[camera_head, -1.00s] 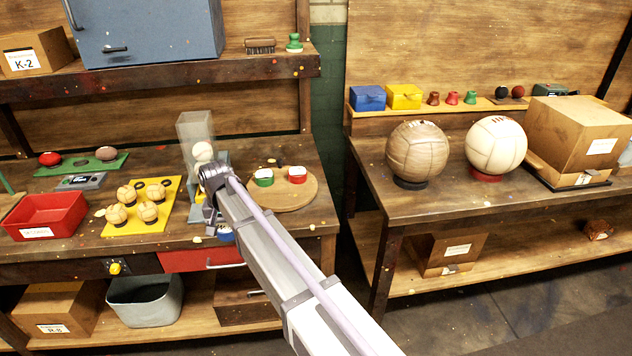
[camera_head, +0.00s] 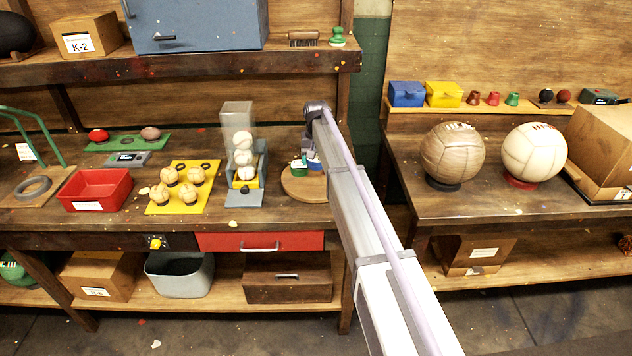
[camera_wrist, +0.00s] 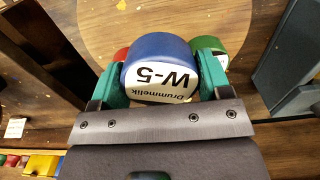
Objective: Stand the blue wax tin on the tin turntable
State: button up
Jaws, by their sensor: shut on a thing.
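The blue wax tin (camera_wrist: 158,62) with a white "W-5 Drummelik" label is between the teal fingers of my gripper (camera_wrist: 163,80) in the wrist view. The gripper is shut on it. A green tin (camera_wrist: 208,44) and a red tin (camera_wrist: 121,54) show partly behind it. The round wooden tin turntable (camera_wrist: 160,16) lies beyond and below. In the head view my gripper (camera_head: 314,160) is over the turntable (camera_head: 294,190), with the green tin (camera_head: 298,167) beside it. My arm hides the turntable's right part. I cannot tell whether the blue tin touches the turntable.
A ball dispenser (camera_head: 243,190) with a clear tube stands left of the turntable. The yellow ball board (camera_head: 183,205) and red tray (camera_head: 95,188) are further left. A shelf edge (camera_head: 200,68) runs above and behind. Bare bench lies in front of the turntable.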

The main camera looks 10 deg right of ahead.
aim_at(316, 181)
notch_tip(316, 181, down, 7)
jog(key=b, duration=0.5)
jog(key=shift+f, duration=0.2)
jog(key=shift+r, duration=0.35)
jog(key=shift+c, duration=0.3)
jog(key=shift+f, duration=0.3)
jog(key=o, duration=1.1)
jog(key=shift+r, duration=0.1)
jog(key=shift+c, duration=0.2)
notch_tip(316, 181, up, 13)
jog(key=p, duration=1.2)
jog(key=shift+f, duration=0.25)
